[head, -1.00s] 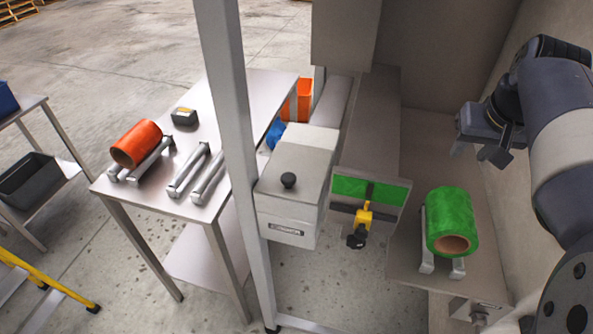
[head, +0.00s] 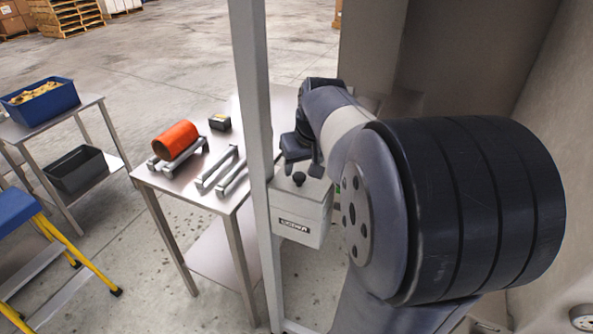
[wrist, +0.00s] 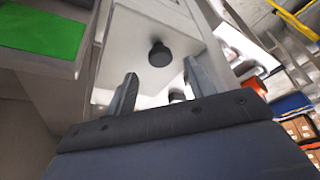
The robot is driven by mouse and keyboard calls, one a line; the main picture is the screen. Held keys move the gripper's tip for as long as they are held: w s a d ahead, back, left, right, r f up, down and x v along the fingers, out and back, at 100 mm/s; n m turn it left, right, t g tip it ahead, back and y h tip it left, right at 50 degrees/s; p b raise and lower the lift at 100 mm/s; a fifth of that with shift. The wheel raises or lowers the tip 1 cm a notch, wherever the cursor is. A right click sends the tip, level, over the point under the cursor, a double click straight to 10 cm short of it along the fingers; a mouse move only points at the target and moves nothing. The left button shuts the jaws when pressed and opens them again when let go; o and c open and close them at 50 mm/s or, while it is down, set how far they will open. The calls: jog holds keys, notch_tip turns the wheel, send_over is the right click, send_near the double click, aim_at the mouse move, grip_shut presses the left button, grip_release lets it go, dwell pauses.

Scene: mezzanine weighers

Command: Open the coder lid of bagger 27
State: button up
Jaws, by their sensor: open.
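The coder is a pale grey box (head: 300,218) with a dark label on its front, beside the upright post in the head view. Its lid (wrist: 190,25) looks shut, with a round black knob (head: 298,178) on top. The knob (wrist: 160,54) also shows in the wrist view, just beyond the fingertips and roughly midway between them. My gripper (head: 301,160) is open and empty, close to the knob; in the wrist view both fingers (wrist: 160,72) are spread apart. I cannot tell the exact gap to the knob. My arm hides the box's right side.
A metal post (head: 256,130) stands close left of the coder. A steel table (head: 180,192) holds an orange roll (head: 176,140), metal bars and a small dark device (head: 219,122). A green panel (wrist: 40,30) shows at the wrist view's upper left. A yellow-legged step stool (head: 75,255) stands left.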

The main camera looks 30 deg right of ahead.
aim_at(299, 175)
jog(key=shift+x, duration=1.85)
jog(key=shift+a, duration=0.1)
jog(key=shift+c, duration=0.5)
grip_shut()
